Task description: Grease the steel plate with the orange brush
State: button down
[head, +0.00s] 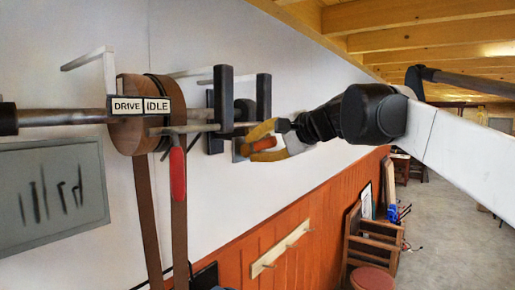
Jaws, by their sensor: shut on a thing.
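My gripper (250,144), with yellow fingers, is at the centre of the head view, reaching in from the right. It is shut on the orange brush (264,143), whose short orange part shows between the fingers. The brush's bristles are hidden or too small to make out. A small grey plate (237,151), which looks like the steel plate, is just left of the fingertips, by the dark uprights. I cannot tell whether the brush touches it.
Dark uprights (223,105) carry a shaft close to my gripper. Left of them are a brown belt pulley (130,125), a red handle (178,174) and a DRIVE/IDLE sign (139,105). A grey panel (52,195) hangs further left. A peg rail (281,250) is below.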

jog(key=shift+s+a, duration=0.85)
jog(key=shift+s, duration=0.3)
jog(key=shift+s+a, duration=0.15)
jog(key=shift+s, duration=0.05)
jog(key=shift+r, duration=0.2)
jog(key=shift+w+r+p, duration=0.2)
jog(key=shift+r+p, duration=0.05)
jog(key=shift+p, duration=0.15)
jog(key=shift+w+d, duration=0.5)
jog(key=shift+d, duration=0.05)
jog(key=shift+w+d+p, duration=0.55)
jog(key=shift+w+d, duration=3.4)
jog(key=shift+w, duration=1.15)
jog(key=shift+s+a+b, duration=0.3)
jog(key=shift+s+a, duration=1.2)
jog(key=shift+s, duration=0.45)
jog(key=shift+s+a+b, duration=0.3)
jog(key=shift+s+a, duration=1.25)
jog(key=shift+s, duration=0.4)
jog(key=shift+s+a+b, duration=0.3)
jog(key=shift+s+a, duration=1.2)
jog(key=shift+s, duration=0.45)
jog(key=shift+w+d+f, duration=0.1)
jog(key=shift+w+d, duration=0.1)
jog(key=shift+d, duration=0.05)
jog(key=shift+s+d, duration=1.95)
jog(key=shift+d, duration=0.3)
